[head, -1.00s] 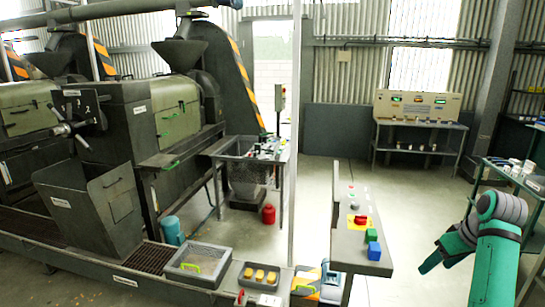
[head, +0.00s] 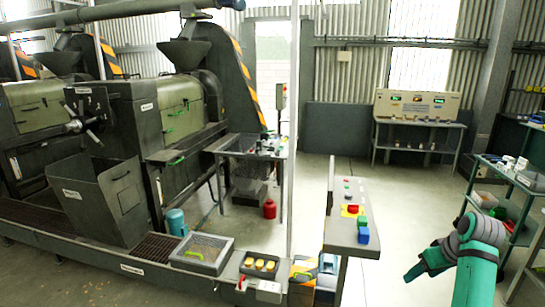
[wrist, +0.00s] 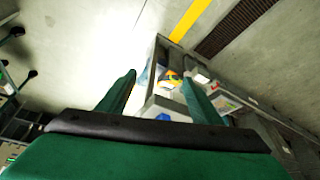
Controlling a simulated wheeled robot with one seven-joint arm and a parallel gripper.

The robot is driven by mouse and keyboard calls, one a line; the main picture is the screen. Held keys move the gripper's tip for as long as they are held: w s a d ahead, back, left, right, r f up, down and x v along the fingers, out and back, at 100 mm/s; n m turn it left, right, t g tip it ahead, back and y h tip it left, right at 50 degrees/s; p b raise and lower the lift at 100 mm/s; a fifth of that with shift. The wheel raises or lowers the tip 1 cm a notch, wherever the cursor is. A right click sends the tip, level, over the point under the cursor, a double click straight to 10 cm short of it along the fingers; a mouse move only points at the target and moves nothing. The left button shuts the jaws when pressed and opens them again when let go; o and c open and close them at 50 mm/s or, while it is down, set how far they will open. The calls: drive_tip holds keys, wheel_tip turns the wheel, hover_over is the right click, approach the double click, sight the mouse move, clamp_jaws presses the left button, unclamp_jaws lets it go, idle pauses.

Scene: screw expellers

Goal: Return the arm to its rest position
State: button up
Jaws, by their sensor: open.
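My green arm with a grey joint (head: 468,230) stands bent at the lower right of the head view. Its green end part (head: 422,268) points left, over the floor to the right of the control desk. In the wrist view my gripper (wrist: 160,76) is open, with its two green fingers apart. Nothing is between the fingers in their grasp. The control desk and floor show beyond them, at a distance.
A control desk (head: 340,236) with red, green and blue buttons stands left of my arm. A shelf rack (head: 511,175) stands close on the right. An instrument bench (head: 418,127) is at the back wall. The expeller (head: 142,120) fills the left. Floor between desk and rack is clear.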

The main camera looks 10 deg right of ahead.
drive_tip(key=w+a+f+t, duration=0.1)
drive_tip(key=w+a+f, duration=0.2)
drive_tip(key=a+f, duration=0.65)
drive_tip(key=w+a+f+t, duration=0.1)
drive_tip(key=w+a+f, duration=0.3)
drive_tip(key=a+f, duration=0.55)
drive_tip(key=s+a+f+m+t+h, duration=0.1)
drive_tip(key=s+a+f, duration=0.3)
drive_tip(key=a+f, duration=0.4)
drive_tip(key=s+a+f+m+t, duration=0.15)
drive_tip(key=s+a+f, duration=0.25)
drive_tip(key=a+f, duration=0.45)
drive_tip(key=s+a+t, duration=0.1)
drive_tip(key=s+a, duration=0.6)
drive_tip(key=s, duration=0.3)
drive_tip(key=s+a+t, duration=0.1)
drive_tip(key=s+a, duration=0.6)
drive_tip(key=s, duration=0.2)
drive_tip(key=s+a+r+n+t, duration=0.1)
drive_tip(key=s+a+r+t, duration=0.1)
drive_tip(key=s+r, duration=0.7)
drive_tip(key=s+a+r+n+t+y, duration=0.1)
drive_tip(key=s+a+r+t, duration=0.1)
drive_tip(key=s+r, duration=0.7)
drive_tip(key=shift+s+a+r+n, duration=0.35)
drive_tip(key=shift+s+a, duration=0.15)
drive_tip(key=shift+s, duration=0.25)
